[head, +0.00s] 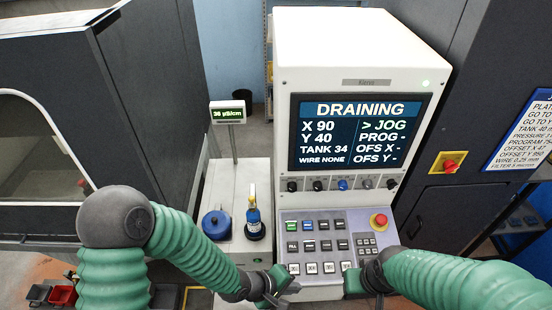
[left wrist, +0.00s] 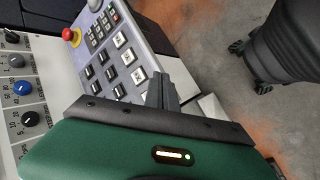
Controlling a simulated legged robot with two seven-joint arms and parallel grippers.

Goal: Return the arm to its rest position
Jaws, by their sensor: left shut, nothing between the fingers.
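My left gripper (head: 272,285) is at the lower left corner of the control panel in the head view, shut and empty. Its closed fingers (left wrist: 162,92) show in the left wrist view, close to the panel's lower edge; I cannot tell whether they touch it. My left arm (head: 185,240), in green sleeves, reaches in from the left and bends across the bench front. My right arm (head: 455,280) comes in from the right, its dark end (head: 372,278) at the panel's lower right; its fingers cannot be made out.
The console screen (head: 360,132) reads DRAINING. Below it are knobs, the button panel (head: 320,240) and a red stop button (head: 380,221). A blue round pot (head: 216,225) and a blue-based bottle (head: 255,222) stand on the white bench left of the panel. Small bins (head: 62,295) lie lower left.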

